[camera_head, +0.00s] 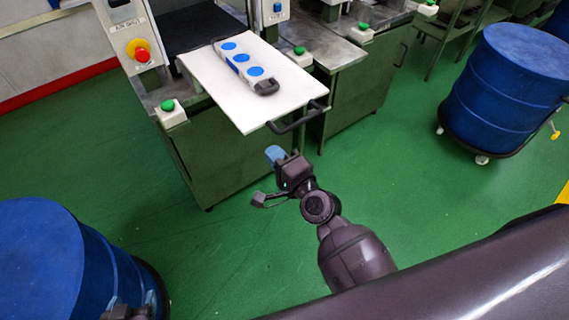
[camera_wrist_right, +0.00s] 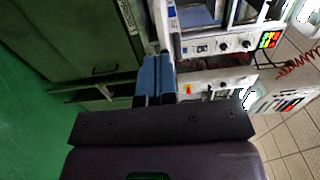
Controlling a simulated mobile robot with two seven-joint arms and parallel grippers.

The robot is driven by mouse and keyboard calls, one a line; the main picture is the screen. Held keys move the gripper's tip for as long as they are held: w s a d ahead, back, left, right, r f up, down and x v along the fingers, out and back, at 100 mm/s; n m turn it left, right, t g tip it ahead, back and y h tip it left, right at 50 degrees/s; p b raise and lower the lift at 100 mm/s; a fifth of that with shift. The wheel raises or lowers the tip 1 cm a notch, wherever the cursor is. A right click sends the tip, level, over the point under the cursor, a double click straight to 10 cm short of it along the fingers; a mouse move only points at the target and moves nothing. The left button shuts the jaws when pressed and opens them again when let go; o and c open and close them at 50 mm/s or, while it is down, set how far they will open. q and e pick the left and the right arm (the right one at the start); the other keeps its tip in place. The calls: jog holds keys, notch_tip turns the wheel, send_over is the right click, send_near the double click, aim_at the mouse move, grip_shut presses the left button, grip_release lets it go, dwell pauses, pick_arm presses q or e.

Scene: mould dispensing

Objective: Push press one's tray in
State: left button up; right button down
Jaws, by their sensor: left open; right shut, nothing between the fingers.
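Press one's white tray (camera_head: 222,85) is pulled out from the press at the upper middle of the head view. A grey mould (camera_head: 245,66) with blue round faces lies on it. A black bar handle (camera_head: 299,118) is on the tray's front edge. My right gripper (camera_head: 274,155) is below and slightly left of the handle, apart from it in the picture, with its blue fingers shut and empty. Those fingers also show in the right wrist view (camera_wrist_right: 153,78). My left gripper (camera_head: 132,300) is open at the bottom left edge, partly cut off.
Press one's panel has a red emergency button (camera_head: 142,54). Green buttons on white boxes (camera_head: 171,115) flank the tray. Blue drums stand at the lower left (camera_head: 42,262) and right (camera_head: 512,85), the latter on a wheeled dolly. Green floor (camera_head: 225,240) is open before the press.

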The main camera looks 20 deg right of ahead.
aim_at(252, 130)
jog(key=x, duration=0.5)
jog(key=shift+w+a, duration=0.2)
jog(key=shift+w, duration=0.1)
pick_arm(q)
jog(key=shift+s+a+f, duration=0.15)
jog(key=shift+s, duration=0.3)
pick_arm(e)
jog(key=shift+x, duration=0.9)
pick_arm(q)
jog(key=shift+w, duration=0.25)
pick_arm(e)
jog(key=shift+w+f, duration=0.1)
jog(key=shift+w, duration=0.05)
